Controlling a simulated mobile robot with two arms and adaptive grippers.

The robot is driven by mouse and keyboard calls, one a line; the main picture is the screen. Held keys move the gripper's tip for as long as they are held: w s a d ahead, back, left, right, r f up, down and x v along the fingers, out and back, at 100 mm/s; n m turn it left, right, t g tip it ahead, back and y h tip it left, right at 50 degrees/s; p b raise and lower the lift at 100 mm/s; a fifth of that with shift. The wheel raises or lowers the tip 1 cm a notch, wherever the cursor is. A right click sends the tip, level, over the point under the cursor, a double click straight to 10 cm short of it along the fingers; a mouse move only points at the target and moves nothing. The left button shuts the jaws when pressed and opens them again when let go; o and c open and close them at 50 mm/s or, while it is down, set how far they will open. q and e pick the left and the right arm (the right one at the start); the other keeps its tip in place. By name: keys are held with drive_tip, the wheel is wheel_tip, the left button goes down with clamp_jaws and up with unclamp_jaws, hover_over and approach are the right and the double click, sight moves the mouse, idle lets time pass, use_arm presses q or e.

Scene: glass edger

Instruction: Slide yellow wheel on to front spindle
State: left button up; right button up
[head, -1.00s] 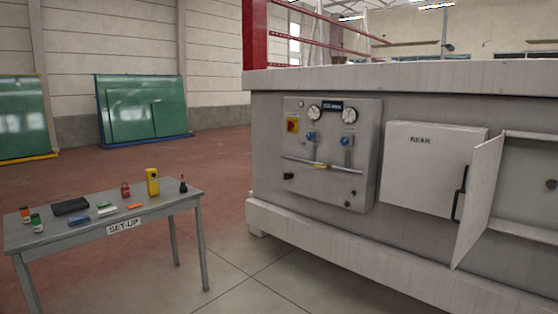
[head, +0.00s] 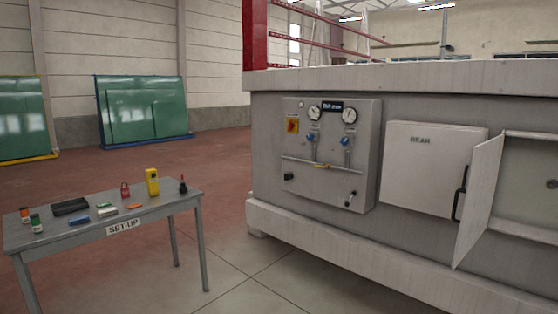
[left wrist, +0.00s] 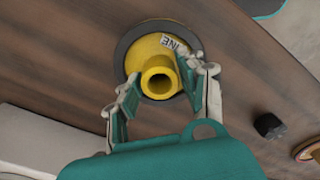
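In the left wrist view the yellow wheel (left wrist: 160,48) has a dark rim and a protruding hollow hub (left wrist: 159,78), with a partly readable white label. It lies against a brown wood-like surface. My left gripper (left wrist: 168,82) is open, its two teal-padded fingers on either side of the hub with what look like small gaps; contact cannot be told. The head view shows neither gripper nor the wheel. I cannot make out the front spindle; a small dark round part (head: 551,184) shows in the open recess at the right of the machine.
The grey machine (head: 300,228) has a panel with gauges, a closed "REAR" box (head: 425,175) and an open door (head: 478,205). A set-up table (head: 75,233) holds small items. In the wrist view a dark block (left wrist: 270,126) and brass-coloured round part (left wrist: 308,150) lie right of the wheel.

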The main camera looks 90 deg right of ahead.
use_arm(q)
clamp_jaws()
wheel_tip(320, 180, up, 7)
drive_tip(key=p, duration=0.3)
idle(0.5)
